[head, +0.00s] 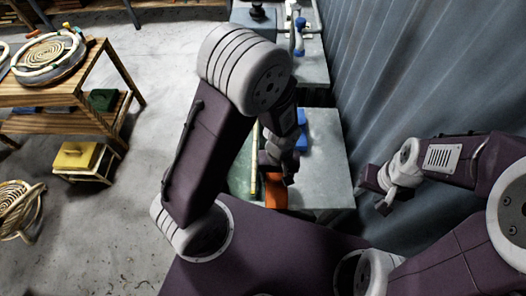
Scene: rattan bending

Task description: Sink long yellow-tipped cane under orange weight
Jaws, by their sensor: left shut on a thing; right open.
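A pale cane (254,158) with a yellow near end lies lengthwise over a green surface (238,172), partly hidden by my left arm. An orange weight (273,194) shows right of the cane's near end, directly under the fingers of my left gripper (278,168). My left gripper is shut on what appears to be this weight; the contact itself is hard to see. Whether the weight touches anything below is unclear. My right gripper (376,195) is open and empty, right of the grey table (325,165).
Blue items (302,131) stand on the grey table beside my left gripper. Another grey bench (313,66) stands behind. A corrugated wall (420,80) closes off the right. A wooden bench (85,80) and a yellow box (78,155) stand left, with open floor between.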

